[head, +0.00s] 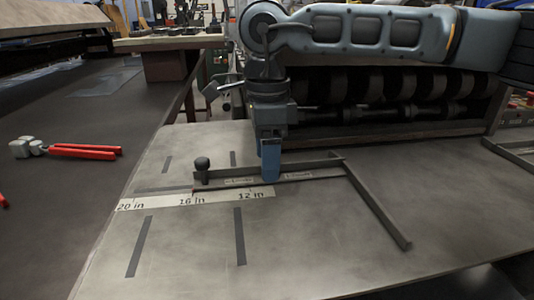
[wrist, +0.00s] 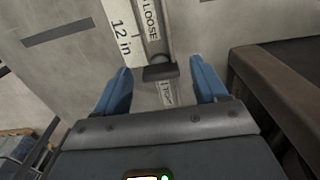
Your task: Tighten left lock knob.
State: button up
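A dark round-topped knob (head: 202,164) stands upright at the left end of the grey metal guide bar (head: 325,165), near the 16 in mark. My gripper (head: 270,180) points down over the bar to the right of that knob, near the 12 in mark. In the wrist view my gripper (wrist: 162,82) has its two blue fingers wide apart. A dark block-like piece (wrist: 160,72) on the bar shows between the fingers, between a LOOSE label (wrist: 151,20) and a second label. I cannot tell whether the fingers touch it. The left knob is not identifiable in the wrist view.
A pale ruler strip (head: 220,198) lies along the bar. A guide arm (head: 378,205) runs toward the front right. Dark rollers (head: 400,88) stand behind. The front sheet surface is clear.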

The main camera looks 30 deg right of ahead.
jog(key=shift+r, duration=0.15)
notch_tip(320, 180, up, 8)
jog(key=shift+f, duration=0.2)
dwell(0.7)
